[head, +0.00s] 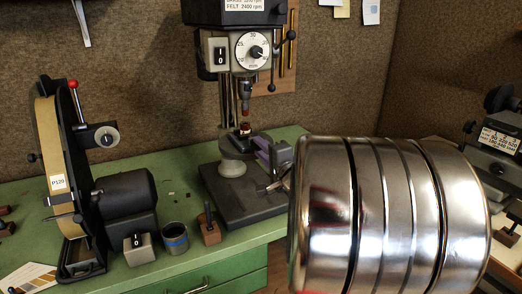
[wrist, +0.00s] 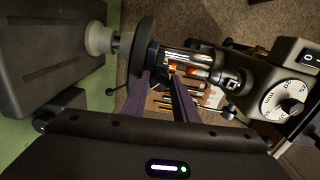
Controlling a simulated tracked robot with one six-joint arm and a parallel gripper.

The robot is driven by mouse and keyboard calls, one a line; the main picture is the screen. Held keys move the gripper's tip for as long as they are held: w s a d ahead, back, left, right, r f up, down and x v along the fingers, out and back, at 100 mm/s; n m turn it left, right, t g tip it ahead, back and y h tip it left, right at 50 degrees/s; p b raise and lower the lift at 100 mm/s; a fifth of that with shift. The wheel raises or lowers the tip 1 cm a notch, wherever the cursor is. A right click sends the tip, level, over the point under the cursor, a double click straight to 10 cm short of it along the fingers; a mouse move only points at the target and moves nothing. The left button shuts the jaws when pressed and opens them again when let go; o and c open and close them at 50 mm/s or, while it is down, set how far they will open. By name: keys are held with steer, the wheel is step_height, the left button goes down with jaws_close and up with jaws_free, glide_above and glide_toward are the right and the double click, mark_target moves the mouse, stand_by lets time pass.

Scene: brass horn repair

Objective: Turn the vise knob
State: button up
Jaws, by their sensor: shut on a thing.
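A small dark vise (head: 240,143) sits on the round table of the drill press, with a small reddish-brown and brass-coloured piece (head: 245,128) standing in it. My gripper (head: 264,150) comes to the vise from its right side, with purple-grey fingers. In the wrist view the two fingers (wrist: 160,76) reach to the vise beside the round table edge. They are shut on what appears to be the vise knob, which is mostly hidden between the fingertips. I cannot tell how far the knob is turned.
The drill press head (head: 235,50) stands above the vise, its reddish bit (head: 245,98) pointing down over it. A belt sander (head: 75,180) stands at left on the green bench (head: 150,165). A tin (head: 174,238) and a small wooden block (head: 208,229) stand in front.

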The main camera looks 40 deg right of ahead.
steer(key=shift+s+d+f, duration=0.1)
steer(key=shift+f, duration=0.1)
steer(key=o, duration=0.7)
steer(key=shift+c, duration=0.2)
steer(key=o, duration=0.4)
steer(key=shift+r, duration=0.1)
steer(key=v, duration=1.3)
steer(key=shift+s+a, duration=0.25)
steer(key=shift+s, duration=0.05)
